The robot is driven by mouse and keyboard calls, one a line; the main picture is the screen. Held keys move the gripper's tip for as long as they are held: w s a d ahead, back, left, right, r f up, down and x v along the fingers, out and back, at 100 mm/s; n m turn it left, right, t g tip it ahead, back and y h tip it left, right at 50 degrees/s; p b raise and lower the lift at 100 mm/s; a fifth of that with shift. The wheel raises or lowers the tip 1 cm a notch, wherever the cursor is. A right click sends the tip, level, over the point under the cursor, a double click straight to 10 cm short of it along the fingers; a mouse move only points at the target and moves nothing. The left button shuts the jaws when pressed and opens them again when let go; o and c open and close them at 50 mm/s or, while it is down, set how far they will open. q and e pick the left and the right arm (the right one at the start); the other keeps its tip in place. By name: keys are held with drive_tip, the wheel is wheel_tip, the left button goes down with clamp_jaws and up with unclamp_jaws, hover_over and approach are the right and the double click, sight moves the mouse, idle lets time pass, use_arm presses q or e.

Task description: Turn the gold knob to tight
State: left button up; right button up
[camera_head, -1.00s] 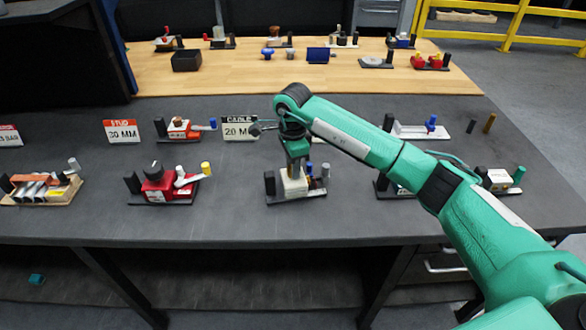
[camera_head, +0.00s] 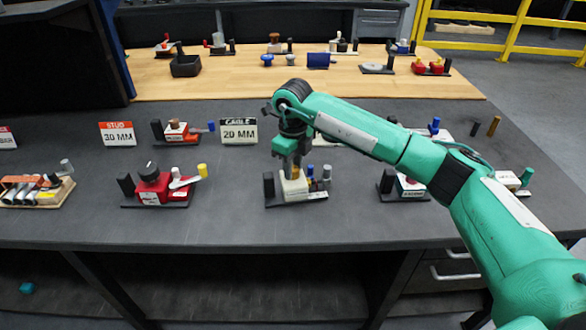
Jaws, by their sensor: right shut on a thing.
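A device with a cream-white block (camera_head: 294,187) on a dark base stands near the front middle of the grey table. My right gripper (camera_head: 292,172) points straight down over this block from above. Its fingers are shut on a small knob on top of the block. A black post stands at the left of the base, with small blue and grey posts at the right. My left gripper is not in view.
A red device (camera_head: 161,190) with a yellow-tipped lever stands to the left, and another device (camera_head: 408,186) to the right, partly near my arm. A "CABLE 20 MM" sign (camera_head: 239,131) stands behind. Grey tabletop is clear in front and between devices.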

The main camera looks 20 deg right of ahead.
drive_tip(key=m+b, duration=0.1)
drive_tip(key=m, duration=0.2)
drive_tip(key=shift+m, duration=1.3)
drive_tip(key=m, duration=0.2)
drive_tip(key=shift+m+b, duration=0.3)
drive_tip(key=shift+m, duration=0.7)
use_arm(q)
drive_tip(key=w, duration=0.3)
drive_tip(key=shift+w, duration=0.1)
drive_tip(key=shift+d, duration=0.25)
